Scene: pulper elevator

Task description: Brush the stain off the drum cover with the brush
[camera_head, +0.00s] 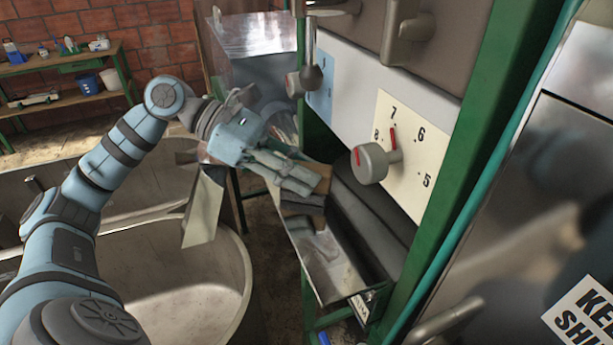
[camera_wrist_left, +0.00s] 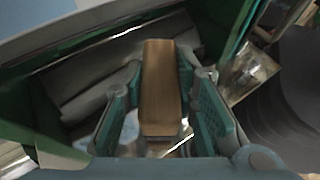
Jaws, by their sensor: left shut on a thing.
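My left gripper (camera_head: 303,180) is shut on a brush (camera_head: 303,205) with a brown wooden block, over the metal chute under the green-framed machine. In the left wrist view the brush's wooden back (camera_wrist_left: 160,85) sits upright between the two green finger pads (camera_wrist_left: 160,112). Its bristles are hidden. A dark grey rounded surface (camera_head: 372,215), perhaps the drum cover, lies just right of the brush. I cannot tell whether the brush touches it. I cannot make out a clear stain on it. My right gripper is not in view.
A sloping metal chute (camera_head: 335,270) runs below the brush. A dial knob (camera_head: 370,163) juts from the panel above right. A green post (camera_head: 465,150) stands right of it. Large metal tubs (camera_head: 185,280) lie below my left arm. Shelves (camera_head: 65,75) stand at the back left.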

